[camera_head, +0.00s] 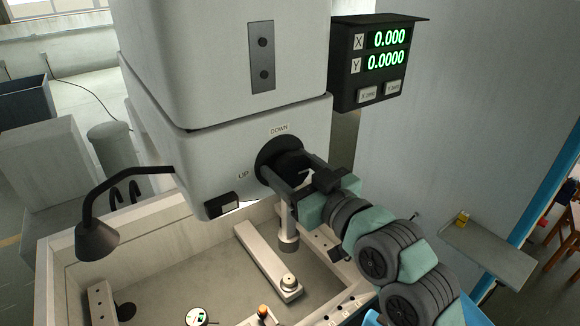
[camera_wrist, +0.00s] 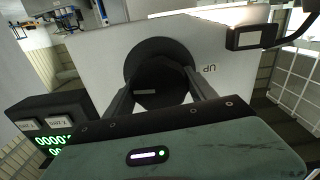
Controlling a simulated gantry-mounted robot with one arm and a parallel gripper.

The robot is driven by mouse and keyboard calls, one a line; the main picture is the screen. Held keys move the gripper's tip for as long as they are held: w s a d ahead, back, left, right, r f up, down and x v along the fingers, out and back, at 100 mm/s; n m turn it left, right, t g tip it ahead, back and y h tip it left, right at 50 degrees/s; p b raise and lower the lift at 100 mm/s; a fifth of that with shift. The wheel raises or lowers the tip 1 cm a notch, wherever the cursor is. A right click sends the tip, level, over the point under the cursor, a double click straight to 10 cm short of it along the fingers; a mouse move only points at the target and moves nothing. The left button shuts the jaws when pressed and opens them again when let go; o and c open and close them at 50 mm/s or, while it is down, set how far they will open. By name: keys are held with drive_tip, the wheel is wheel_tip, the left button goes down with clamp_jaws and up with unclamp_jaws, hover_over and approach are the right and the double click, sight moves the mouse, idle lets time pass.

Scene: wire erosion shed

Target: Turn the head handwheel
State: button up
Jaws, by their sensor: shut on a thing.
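The head handwheel (camera_head: 271,152) is a dark round wheel on the front of the pale machine head (camera_head: 187,165), between the labels UP and DOWN. My gripper (camera_head: 288,178) reaches it from the lower right in the head view. In the wrist view the handwheel (camera_wrist: 150,66) fills the upper middle, and my gripper (camera_wrist: 160,88) has its two fingers on either side of the hub. The gripper is shut on the handwheel. The exact contact at the fingertips is dark and hard to see.
A black lamp (camera_head: 97,238) bends over the left of the open tank (camera_head: 60,277). A shelf (camera_head: 490,255) stands at the right.

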drive_tip(key=c, duration=0.6)
drive_tip(key=shift+r+m, duration=0.1)
drive_tip(key=shift+m, duration=0.2)
drive_tip(key=shift+r+m+p, duration=0.1)
drive_tip(key=shift+m+p, duration=0.7)
drive_tip(key=shift+m, duration=0.1)
drive_tip(key=m+p, duration=0.4)
drive_tip(key=m, duration=0.2)
drive_tip(key=shift+d, duration=0.15)
drive_tip(key=m+p, duration=0.5)
drive_tip(key=m, duration=0.1)
drive_tip(key=shift+w+m, duration=0.1)
drive_tip(key=shift+m, duration=0.2)
drive_tip(key=m+p, duration=0.2)
drive_tip(key=m, duration=0.1)
drive_tip(key=shift+m, duration=0.3)
drive_tip(key=shift+f+m+p, duration=0.3)
drive_tip(key=shift+m+p, duration=0.2)
drive_tip(key=shift+p, duration=0.05)
